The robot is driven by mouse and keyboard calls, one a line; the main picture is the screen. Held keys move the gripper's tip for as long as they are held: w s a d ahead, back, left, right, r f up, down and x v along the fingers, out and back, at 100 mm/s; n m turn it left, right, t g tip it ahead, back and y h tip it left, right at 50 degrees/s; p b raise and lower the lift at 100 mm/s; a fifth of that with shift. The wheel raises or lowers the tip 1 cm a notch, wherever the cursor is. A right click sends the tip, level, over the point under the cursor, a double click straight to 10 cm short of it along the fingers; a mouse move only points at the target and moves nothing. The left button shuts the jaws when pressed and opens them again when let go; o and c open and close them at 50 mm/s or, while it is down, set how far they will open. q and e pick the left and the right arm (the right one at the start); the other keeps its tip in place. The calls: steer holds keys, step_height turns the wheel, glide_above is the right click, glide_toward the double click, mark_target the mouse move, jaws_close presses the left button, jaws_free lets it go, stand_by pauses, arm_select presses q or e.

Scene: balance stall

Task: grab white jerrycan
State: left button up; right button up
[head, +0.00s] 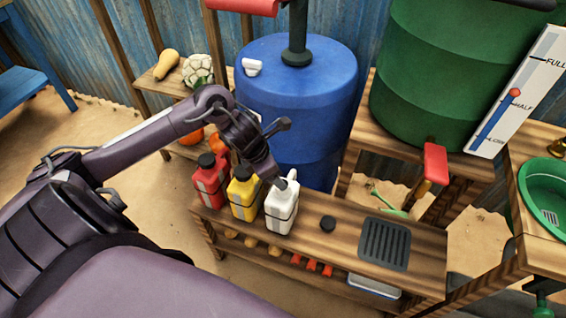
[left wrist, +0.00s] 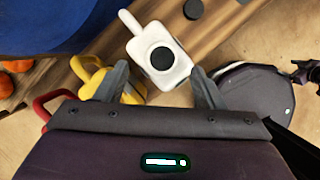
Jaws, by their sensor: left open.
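The white jerrycan (head: 281,210) stands upright on the wooden bench, at the right end of a row with a yellow jerrycan (head: 243,198) and a red jerrycan (head: 210,184). In the left wrist view the white jerrycan (left wrist: 172,75) shows from above with a black round cap, just beyond my open fingers (left wrist: 160,84). The fingers point toward it, one to each side. Whether they touch it I cannot tell. My right gripper is not clearly seen.
A black cap (head: 328,223) and a dark grate (head: 384,244) lie on the bench (head: 430,262) to the right. A blue barrel (head: 300,100) stands behind, and a green barrel (head: 425,75) stands on a wooden stand. The yellow jerrycan is close on the left.

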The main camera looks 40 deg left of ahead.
mark_target(286, 196)
arm_select(q)
steer(key=x, duration=0.7)
steer(key=shift+s+d+f, duration=0.1)
steer(key=shift+s+d, duration=0.05)
jaws_close()
stand_by(0.3)
